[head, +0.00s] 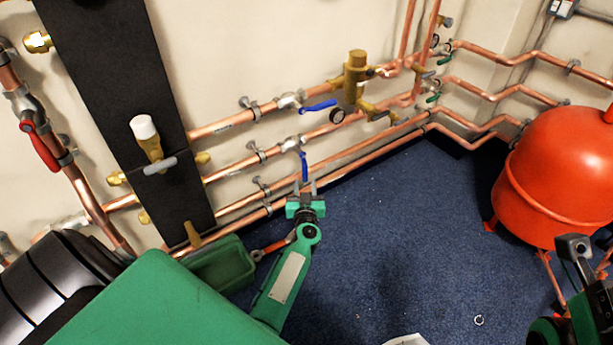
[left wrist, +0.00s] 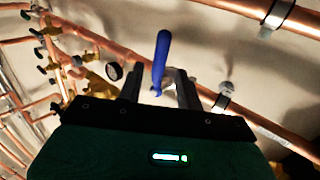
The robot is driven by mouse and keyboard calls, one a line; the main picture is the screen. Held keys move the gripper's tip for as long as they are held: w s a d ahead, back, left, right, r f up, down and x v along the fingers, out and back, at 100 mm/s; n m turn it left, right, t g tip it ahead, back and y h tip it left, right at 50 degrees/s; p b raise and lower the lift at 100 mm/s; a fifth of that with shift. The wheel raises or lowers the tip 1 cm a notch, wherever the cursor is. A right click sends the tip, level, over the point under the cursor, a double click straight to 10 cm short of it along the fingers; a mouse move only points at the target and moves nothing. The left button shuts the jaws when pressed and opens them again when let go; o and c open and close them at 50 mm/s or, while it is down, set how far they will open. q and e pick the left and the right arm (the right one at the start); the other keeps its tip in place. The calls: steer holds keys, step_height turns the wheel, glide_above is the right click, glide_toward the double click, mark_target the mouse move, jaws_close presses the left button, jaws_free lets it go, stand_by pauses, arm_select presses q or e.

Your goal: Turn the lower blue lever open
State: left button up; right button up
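The lower blue lever (head: 304,166) sits on a valve (head: 292,145) in the middle copper pipe. It points down, crosswise to its pipe. My left gripper (head: 304,187) is at the lever's lower end, its fingers pointing up toward the wall. In the left wrist view the blue lever (left wrist: 161,62) stands between the two spread fingers of the left gripper (left wrist: 158,82), with gaps showing beside it; contact cannot be made out. The upper blue lever (head: 319,105) lies roughly along the upper pipe. My right gripper (head: 573,247) is at the right edge, far from the levers.
Copper pipes (head: 350,153) run along the wall just behind my left gripper. A brass valve body (head: 354,78) with a gauge is to the upper right. A red tank (head: 565,165) stands at the right. The blue floor (head: 400,235) between is mostly clear.

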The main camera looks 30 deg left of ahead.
mark_target(305, 174)
arm_select(q)
steer(key=b+x, duration=0.2)
steer(key=x, duration=0.4)
steer(key=shift+w+a, duration=0.1)
steer(key=shift+w, duration=0.05)
jaws_close()
